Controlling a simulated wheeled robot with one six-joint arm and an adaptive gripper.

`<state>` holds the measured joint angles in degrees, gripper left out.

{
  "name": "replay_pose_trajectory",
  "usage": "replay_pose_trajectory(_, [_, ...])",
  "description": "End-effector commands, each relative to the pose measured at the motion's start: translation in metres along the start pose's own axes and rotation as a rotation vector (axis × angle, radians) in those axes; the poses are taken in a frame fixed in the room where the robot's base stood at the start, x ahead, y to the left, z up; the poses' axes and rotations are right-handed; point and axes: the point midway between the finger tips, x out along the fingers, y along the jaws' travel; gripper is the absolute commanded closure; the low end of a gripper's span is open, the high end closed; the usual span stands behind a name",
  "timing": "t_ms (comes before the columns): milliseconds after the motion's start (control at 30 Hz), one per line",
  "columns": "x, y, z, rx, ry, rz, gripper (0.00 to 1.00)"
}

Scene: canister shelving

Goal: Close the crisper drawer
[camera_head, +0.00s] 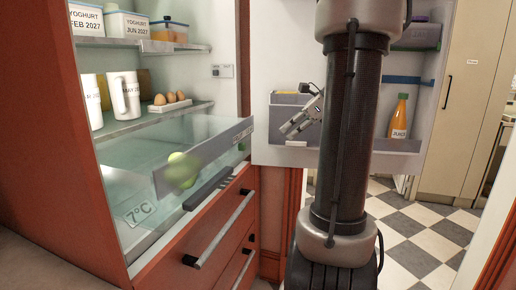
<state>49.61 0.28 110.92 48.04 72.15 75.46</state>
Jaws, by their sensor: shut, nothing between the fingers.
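The crisper drawer (225,137) is a clear drawer with a grey top band along its front, low in the open fridge at left. It stands pulled out past the shelf edge above it. A round green item (181,170) shows blurred through its clear front. My gripper (286,131) is shut and empty, to the right of the drawer front and apart from it. It appears in front of the open door's bin, with its fingers pointing left and down. My arm hides part of the door behind it.
The fridge door (285,55) stands open, with a bin (290,155) and a juice bottle (398,117). Red drawers with bar handles (222,230) lie below. Checkered floor (425,235) is open at right.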

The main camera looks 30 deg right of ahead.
Motion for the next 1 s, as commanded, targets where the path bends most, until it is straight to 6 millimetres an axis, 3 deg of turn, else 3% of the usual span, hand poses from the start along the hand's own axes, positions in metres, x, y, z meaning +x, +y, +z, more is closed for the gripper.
replay_pose_trajectory(267, [0.026, 0.002, 0.0, 0.038, 0.003, 0.006, 1.0])
replay_pose_trajectory(633, [0.104, 0.002, -0.001, 0.037, 0.005, 0.006, 1.0])
replay_pose_trajectory(800, [0.12, 0.001, 0.018, 0.032, 0.004, 0.003, 1.0])
replay_pose_trajectory(1000, [0.128, 0.0, 0.027, 0.035, 0.004, 0.001, 1.0])
